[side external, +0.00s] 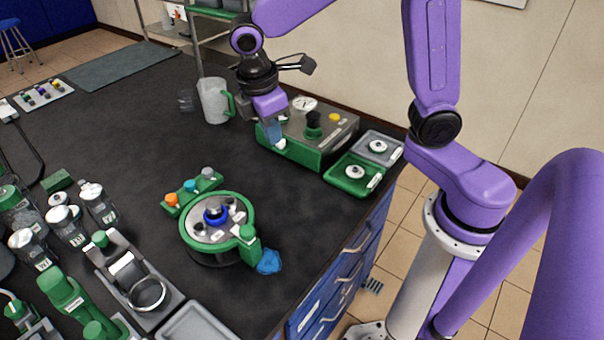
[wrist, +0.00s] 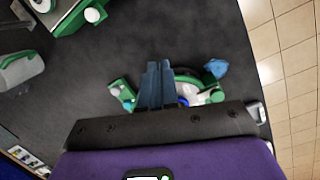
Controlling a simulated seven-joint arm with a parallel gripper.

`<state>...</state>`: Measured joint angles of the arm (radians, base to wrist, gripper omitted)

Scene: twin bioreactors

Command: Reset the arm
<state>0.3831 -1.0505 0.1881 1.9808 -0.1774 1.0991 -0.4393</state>
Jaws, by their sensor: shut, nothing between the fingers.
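My purple arm reaches over the black bench. My gripper (side external: 275,133) points down above the bench, in front of the green and grey control box, with its blue fingers together and nothing visible between them. In the wrist view my gripper's fingers (wrist: 158,68) are closed side by side. Beyond them the round green-rimmed bioreactor lid (wrist: 214,96) is partly hidden by the fingers and gripper body. The same lid (side external: 212,224) stands in the middle of the bench in the side view.
The control box (side external: 318,150) is close behind my gripper. A clear jug (side external: 213,100) stands to its left. Green and grey trays (side external: 345,187) lie at the right edge. A blue crumpled piece (side external: 269,262) lies by the lid. Jars (side external: 97,203) crowd the left.

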